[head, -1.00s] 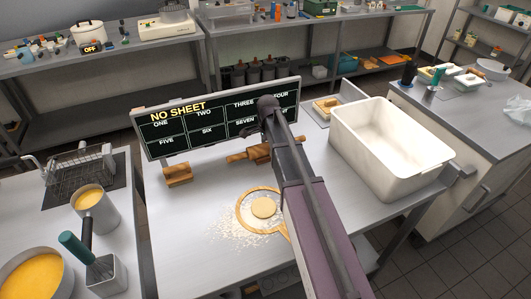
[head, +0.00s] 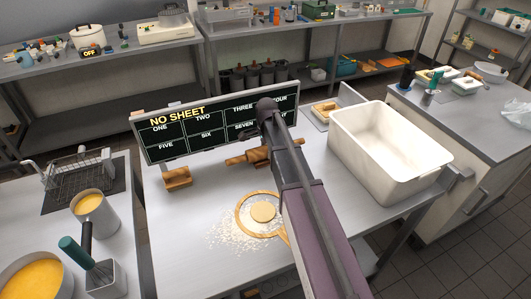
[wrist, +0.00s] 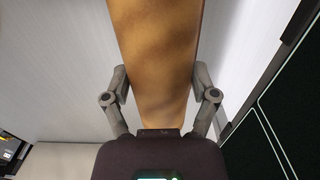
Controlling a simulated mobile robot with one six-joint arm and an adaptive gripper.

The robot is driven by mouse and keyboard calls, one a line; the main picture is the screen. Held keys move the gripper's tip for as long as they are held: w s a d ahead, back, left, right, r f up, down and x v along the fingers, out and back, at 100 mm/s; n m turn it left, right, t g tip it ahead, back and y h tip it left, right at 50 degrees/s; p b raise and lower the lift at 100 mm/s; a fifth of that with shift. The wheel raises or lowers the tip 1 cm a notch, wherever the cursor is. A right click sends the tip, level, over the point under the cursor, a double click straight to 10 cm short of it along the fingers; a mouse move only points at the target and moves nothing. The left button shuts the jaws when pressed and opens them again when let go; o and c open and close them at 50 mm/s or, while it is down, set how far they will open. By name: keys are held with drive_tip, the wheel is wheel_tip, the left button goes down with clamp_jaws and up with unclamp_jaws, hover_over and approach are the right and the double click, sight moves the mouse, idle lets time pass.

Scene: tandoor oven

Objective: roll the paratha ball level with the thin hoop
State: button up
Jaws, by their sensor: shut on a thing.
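The paratha ball (head: 263,212) is a pale, round, flattened piece of dough on the steel table. The thin hoop (head: 241,224) is a wooden ring lying flat around it, with a gap between them; its handle runs right, partly behind my arm. A wooden rolling pin (head: 243,159) is at the back of the table, below the board. My gripper (wrist: 160,88) is shut on the pin's wooden body, which fills the space between the fingers in the wrist view (wrist: 158,50).
A black board (head: 175,138) reading "NO SHEET" stands close behind the pin. A wooden block (head: 177,179) is left of it. A white tub (head: 345,165) stands right of my arm. Flour (head: 232,237) is scattered around the hoop. The table's left front is clear.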

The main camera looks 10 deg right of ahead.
drive_tip(key=shift+r+p, duration=2.5)
drive_tip(key=shift+r, duration=0.15)
wheel_tip(320, 180, up, 8)
drive_tip(key=p, duration=0.8)
drive_tip(key=shift+r, duration=0.2)
drive_tip(key=shift+s+f, duration=0.1)
